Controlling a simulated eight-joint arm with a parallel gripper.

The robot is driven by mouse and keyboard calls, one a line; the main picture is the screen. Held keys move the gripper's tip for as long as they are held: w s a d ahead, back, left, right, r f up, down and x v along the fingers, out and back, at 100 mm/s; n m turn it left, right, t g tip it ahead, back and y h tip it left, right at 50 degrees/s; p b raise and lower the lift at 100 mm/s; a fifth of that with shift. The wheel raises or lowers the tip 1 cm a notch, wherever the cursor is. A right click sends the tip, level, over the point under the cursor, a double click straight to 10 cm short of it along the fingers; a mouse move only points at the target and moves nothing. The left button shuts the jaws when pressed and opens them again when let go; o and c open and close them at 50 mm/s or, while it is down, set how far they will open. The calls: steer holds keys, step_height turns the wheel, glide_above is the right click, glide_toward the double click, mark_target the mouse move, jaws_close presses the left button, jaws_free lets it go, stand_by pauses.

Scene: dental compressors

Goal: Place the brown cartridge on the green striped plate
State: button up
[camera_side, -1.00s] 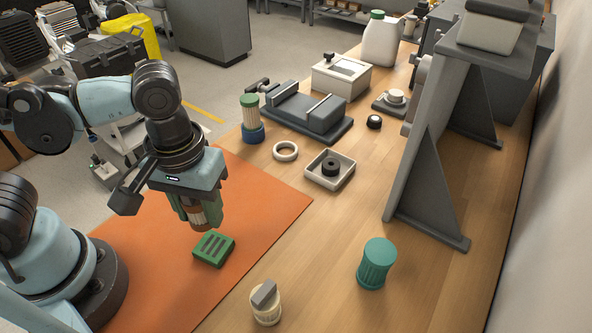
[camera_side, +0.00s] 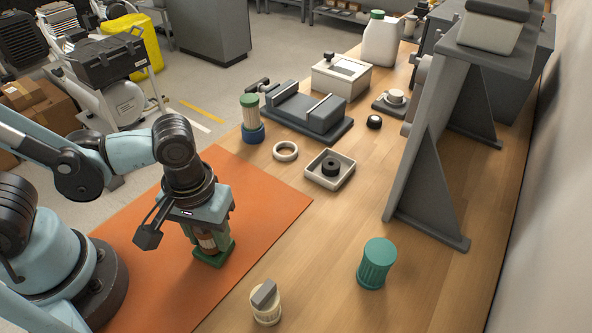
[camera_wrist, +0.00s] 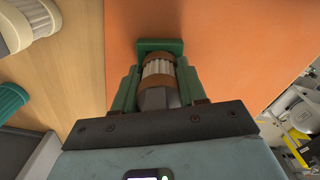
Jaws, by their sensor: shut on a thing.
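The brown cartridge (camera_wrist: 157,68), with a pale ribbed middle band, is between the fingers of my gripper (camera_wrist: 157,85). In the side view the cartridge (camera_side: 207,242) is upright between the fingers of my gripper (camera_side: 208,245), directly over the green striped plate (camera_side: 211,258). The cartridge's lower end is at the plate; whether it touches is hard to tell. The plate lies on the orange mat, and its stripes are mostly hidden. In the wrist view the plate's green edge (camera_wrist: 160,45) shows beyond the cartridge.
The orange mat (camera_side: 265,195) is clear around the plate. A cream ribbed cup with a grey block (camera_side: 266,305) and a teal ribbed cartridge (camera_side: 376,264) stand to the right. A square tray (camera_side: 330,170), a white ring (camera_side: 286,151) and a grey fixture (camera_side: 305,110) are farther back.

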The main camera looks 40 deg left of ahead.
steer(key=shift+f, duration=0.15)
steer(key=o, duration=1.2)
steer(key=shift+c, duration=0.2)
steer(key=shift+r, duration=6.05)
steer(key=w+a+m+t, duration=0.4)
steer(key=w+a+t, duration=0.3)
steer(key=a, duration=0.5)
steer(key=shift+w+m, duration=0.4)
steer(key=shift+w, duration=0.85)
steer(key=shift+d+f, duration=0.1)
